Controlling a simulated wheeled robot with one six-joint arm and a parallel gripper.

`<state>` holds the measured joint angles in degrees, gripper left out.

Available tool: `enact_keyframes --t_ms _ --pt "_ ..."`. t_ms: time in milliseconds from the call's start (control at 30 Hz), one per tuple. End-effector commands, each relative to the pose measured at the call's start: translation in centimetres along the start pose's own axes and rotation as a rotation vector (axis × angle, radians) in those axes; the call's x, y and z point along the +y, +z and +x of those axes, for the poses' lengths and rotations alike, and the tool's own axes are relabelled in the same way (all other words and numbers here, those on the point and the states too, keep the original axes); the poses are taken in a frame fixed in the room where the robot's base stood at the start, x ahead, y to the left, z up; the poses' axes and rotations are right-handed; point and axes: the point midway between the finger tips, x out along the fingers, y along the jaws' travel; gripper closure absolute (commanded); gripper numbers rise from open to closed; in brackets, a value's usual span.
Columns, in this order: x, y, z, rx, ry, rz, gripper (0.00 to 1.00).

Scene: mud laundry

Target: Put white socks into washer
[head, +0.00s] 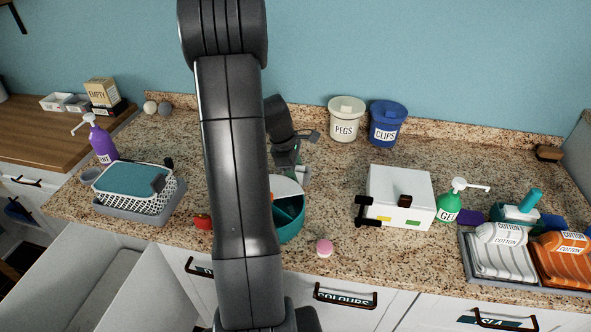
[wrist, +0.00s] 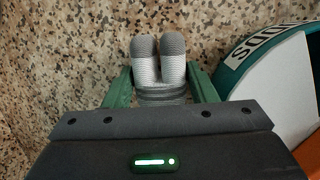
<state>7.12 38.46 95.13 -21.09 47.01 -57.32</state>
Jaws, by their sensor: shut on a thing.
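My gripper (wrist: 159,92) is shut on a pair of white socks (wrist: 158,68) with grey toes, held upright side by side between its green fingers. In the head view my gripper (head: 297,172) is above the counter, behind the round teal container; my arm hides part of this area. A white box (head: 385,192) with a black handle at its front left and a dark knob stands right of my gripper. It may be the washer, but no label shows this. Its top looks closed.
The divided teal container (head: 291,234) is close beside my gripper. A pink disc (head: 324,247) and red object (head: 203,222) lie near the front edge. Pegs (head: 345,120) and clips (head: 386,124) tubs stand behind. A green pump bottle (head: 451,204) stands right of the white box.

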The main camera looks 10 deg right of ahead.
Motion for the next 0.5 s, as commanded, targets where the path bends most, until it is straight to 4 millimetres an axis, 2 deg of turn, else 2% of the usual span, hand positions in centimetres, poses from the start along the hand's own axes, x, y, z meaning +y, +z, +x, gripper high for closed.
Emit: enact_keyframes --t_ms 233,267,300,500 --pt "-0.03 -0.10 0.38 0.000 0.000 0.000 0.72" --pt "-0.02 -0.07 0.24 0.000 0.000 0.000 0.43" --pt "-0.02 -0.06 0.21 0.000 0.000 0.000 0.39" --pt "-0.02 -0.06 0.20 0.000 0.000 0.000 0.39"
